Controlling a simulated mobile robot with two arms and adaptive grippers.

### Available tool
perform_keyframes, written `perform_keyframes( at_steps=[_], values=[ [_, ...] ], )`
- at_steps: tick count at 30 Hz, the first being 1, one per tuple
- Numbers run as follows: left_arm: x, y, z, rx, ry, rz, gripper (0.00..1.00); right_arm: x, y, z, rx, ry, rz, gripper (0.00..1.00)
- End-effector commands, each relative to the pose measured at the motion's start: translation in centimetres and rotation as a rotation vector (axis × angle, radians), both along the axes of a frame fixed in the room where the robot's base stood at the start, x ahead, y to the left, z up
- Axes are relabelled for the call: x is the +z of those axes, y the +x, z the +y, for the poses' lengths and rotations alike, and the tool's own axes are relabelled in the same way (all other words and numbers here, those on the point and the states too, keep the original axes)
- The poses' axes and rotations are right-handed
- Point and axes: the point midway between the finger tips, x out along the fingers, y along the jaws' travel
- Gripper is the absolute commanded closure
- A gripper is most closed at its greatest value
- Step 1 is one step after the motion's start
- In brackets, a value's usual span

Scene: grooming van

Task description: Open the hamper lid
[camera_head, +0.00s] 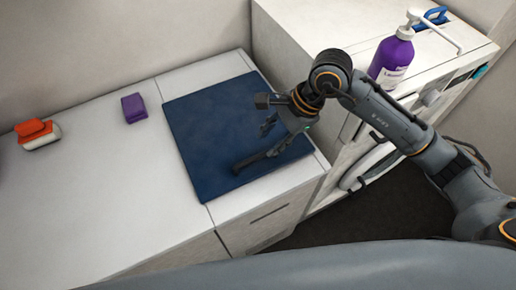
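A dark blue square panel (205,125) lies flat on the white bench top. It covers most of a bench section (250,196) set off by thin seams. I cannot tell whether the blue panel itself or the white section under it is the hamper lid; nothing there looks raised. My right gripper (252,148) is over the right half of the blue panel, its fingers spread and nothing between them. One long finger reaches down close to the panel's front part; I cannot tell whether it touches. My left gripper is not in view.
A purple block (133,108) and an orange-and-white item (37,133) lie on the bench to the left. A purple pump bottle (391,60) stands on the higher white cabinet (320,22) at right. A blue handle-like item (432,17) is behind it. The bench's middle is clear.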

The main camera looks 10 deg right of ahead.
Motion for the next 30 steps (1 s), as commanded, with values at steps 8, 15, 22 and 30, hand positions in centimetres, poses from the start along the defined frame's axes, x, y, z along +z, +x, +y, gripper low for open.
perform_keyframes(
  at_steps=[8,15,22,30],
  values=[
    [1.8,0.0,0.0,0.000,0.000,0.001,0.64,-4.5,0.2,2.3,0.000,0.002,0.003,0.64],
    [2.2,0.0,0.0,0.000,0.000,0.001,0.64,-6.3,0.4,3.0,0.000,0.001,0.000,0.64],
    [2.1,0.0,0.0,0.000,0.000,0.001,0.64,-6.5,0.4,3.0,0.001,0.001,-0.001,0.64],
    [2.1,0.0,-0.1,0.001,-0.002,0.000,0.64,-6.5,0.4,3.0,0.000,0.001,-0.001,1.00]
  ],
)
